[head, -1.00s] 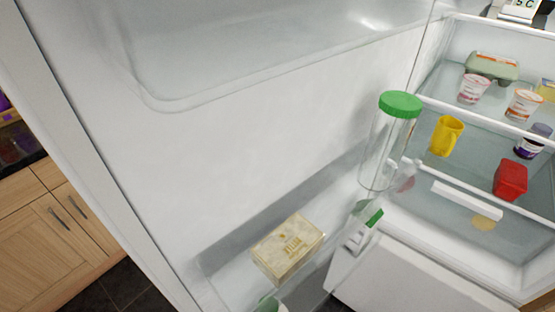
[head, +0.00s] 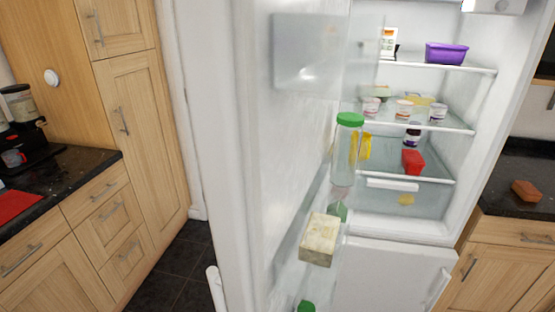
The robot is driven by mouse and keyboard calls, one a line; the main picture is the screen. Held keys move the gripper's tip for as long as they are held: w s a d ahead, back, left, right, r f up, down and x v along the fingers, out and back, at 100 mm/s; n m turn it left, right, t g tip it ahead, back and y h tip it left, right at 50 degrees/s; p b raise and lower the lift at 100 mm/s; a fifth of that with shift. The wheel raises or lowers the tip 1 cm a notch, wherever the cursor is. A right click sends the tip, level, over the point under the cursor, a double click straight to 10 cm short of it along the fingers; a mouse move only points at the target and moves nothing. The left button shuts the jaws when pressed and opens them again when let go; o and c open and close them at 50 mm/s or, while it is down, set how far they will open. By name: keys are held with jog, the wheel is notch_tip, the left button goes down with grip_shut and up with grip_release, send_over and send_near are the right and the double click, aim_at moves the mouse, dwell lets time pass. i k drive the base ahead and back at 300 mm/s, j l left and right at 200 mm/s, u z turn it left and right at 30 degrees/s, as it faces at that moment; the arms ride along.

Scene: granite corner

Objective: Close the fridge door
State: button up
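The fridge door (head: 295,140) stands open in the head view, its inner side facing me, left of the fridge interior. Its clear shelves hold a green-lidded clear jar (head: 345,160) and a pale box (head: 320,239). The open fridge (head: 462,150) shows lit shelves behind and to the right of the door. A white vertical handle-like bar (head: 215,288) shows at the door's lower left edge. My gripper is not in view.
Wooden cabinets and a black counter (head: 85,172) with a coffee machine (head: 22,115) stand at left. Dark tiled floor (head: 190,262) is clear between them and the door. Another counter with a reddish-brown block (head: 527,191) is at right.

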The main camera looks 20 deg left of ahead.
aim_at(265, 80)
jog(key=j+z, duration=0.1)
jog(key=j, duration=0.9)
jog(key=k+j+z, duration=0.1)
jog(key=j, duration=0.95)
